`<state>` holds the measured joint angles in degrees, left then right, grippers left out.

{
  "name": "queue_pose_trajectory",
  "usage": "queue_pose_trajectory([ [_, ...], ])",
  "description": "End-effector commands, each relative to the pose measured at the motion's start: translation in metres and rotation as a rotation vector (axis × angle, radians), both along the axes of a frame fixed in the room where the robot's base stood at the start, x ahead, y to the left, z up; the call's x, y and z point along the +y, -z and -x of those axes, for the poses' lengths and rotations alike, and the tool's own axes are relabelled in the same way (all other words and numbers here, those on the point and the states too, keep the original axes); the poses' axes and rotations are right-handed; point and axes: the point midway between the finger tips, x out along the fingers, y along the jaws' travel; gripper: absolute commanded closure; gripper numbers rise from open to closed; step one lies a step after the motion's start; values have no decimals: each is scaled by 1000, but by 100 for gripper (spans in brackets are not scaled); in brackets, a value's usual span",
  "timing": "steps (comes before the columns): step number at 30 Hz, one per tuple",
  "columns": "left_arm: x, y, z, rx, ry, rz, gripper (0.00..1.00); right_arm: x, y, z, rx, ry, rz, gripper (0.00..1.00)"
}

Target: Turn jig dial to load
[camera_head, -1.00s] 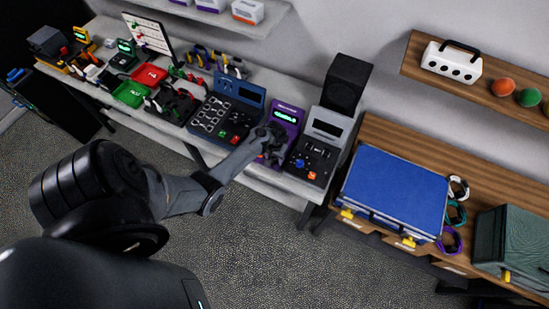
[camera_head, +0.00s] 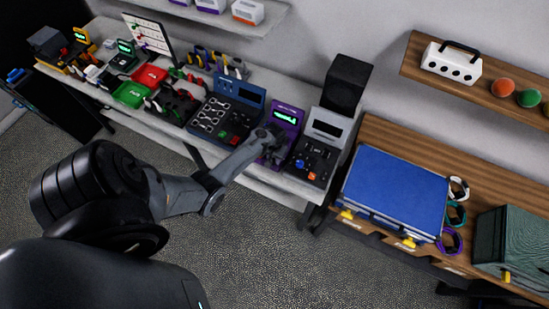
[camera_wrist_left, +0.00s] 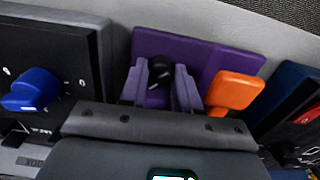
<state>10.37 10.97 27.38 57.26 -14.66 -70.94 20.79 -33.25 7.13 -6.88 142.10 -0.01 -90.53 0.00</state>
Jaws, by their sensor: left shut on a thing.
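The purple jig (camera_head: 288,114) with a lit green display stands on the light bench between the blue-grey panel and the dark panel. My left gripper (camera_head: 272,143) reaches down onto its front. In the left wrist view, a black dial (camera_wrist_left: 159,68) sits on the purple jig base (camera_wrist_left: 200,53). The two fingers of my left gripper (camera_wrist_left: 161,88) are on either side of the dial, shut on it. The dial's marking is too small to read. An orange paddle (camera_wrist_left: 235,91) stands right of the fingers. My right gripper is not in view.
A dark panel (camera_head: 313,162) with a blue knob (camera_wrist_left: 32,90) is close beside the jig. A blue-grey panel (camera_head: 222,120) with cable loops is on the other side. A black speaker (camera_head: 346,84) stands behind. A blue case (camera_head: 394,192) lies on the wooden bench.

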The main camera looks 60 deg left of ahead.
Motion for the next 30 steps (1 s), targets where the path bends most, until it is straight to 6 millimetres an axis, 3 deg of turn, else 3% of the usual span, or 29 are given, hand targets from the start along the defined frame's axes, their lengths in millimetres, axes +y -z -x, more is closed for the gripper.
queue_pose_trajectory([
  [11,-1,-2,0,1,-206,3,99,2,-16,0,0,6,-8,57],
  [30,-1,0,-1,1,-809,4,99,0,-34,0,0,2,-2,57],
])
